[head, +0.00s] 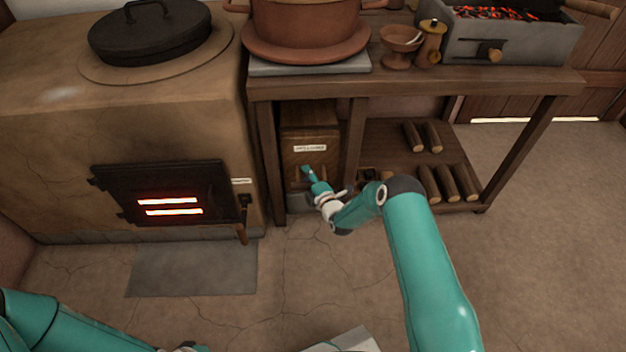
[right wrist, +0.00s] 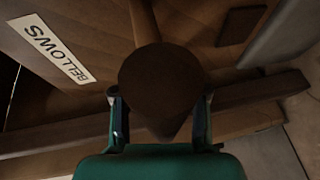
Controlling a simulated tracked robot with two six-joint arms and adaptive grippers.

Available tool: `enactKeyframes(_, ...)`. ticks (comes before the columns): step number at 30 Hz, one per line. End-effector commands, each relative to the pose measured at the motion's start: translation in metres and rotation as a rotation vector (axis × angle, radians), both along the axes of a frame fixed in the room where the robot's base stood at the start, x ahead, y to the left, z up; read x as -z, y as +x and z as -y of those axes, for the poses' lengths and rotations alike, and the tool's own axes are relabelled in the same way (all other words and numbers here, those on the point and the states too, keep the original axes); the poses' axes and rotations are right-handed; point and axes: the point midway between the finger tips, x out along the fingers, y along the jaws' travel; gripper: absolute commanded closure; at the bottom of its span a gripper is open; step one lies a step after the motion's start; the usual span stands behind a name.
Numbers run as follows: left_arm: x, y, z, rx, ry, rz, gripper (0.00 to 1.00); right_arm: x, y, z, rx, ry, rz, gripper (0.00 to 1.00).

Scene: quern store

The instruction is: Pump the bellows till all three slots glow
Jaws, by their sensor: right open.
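The bellows (head: 309,122) is a wooden box under the bench, with a pale label on its front. In the right wrist view its label (right wrist: 54,50) reads BELLOWS. My right gripper (head: 308,172) is at the lower front of the box. In the right wrist view its open fingers stand on either side of a round dark brown handle end (right wrist: 160,85); I cannot tell if they touch it. The black stove door (head: 215,182) shows two slots (head: 170,202) glowing red-orange; no third glowing slot shows. My left arm is at the bottom left, its fingers out of frame.
A clay stove (head: 60,125) stands left of the wooden bench (head: 420,84). A bench leg (head: 352,140) rises just right of the bellows. Logs (head: 430,184) lie on the lower shelves. A grey slab (head: 190,272) lies before the stove. The right floor is clear.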

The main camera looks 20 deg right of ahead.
Motion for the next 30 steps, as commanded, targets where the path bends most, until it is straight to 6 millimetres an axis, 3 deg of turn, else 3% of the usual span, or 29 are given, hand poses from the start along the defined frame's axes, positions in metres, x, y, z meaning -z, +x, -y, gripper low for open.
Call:
enactKeyframes(8, 0.000, 0.000, 0.000, 0.000, 0.000, 0.000, 1.00, -0.003, -0.019, 0.001, 0.000, 0.001, -0.002, 0.56)
enactKeyframes(21, 0.000, 0.000, 0.000, 0.000, 0.000, 0.000, 1.00, -0.016, -0.094, 0.004, 0.001, 0.002, -0.003, 0.56)
enactKeyframes(30, 0.000, 0.000, 0.000, 0.000, 0.000, 0.000, 1.00, -0.020, -0.119, 0.005, 0.000, 0.000, 0.000, 0.56)
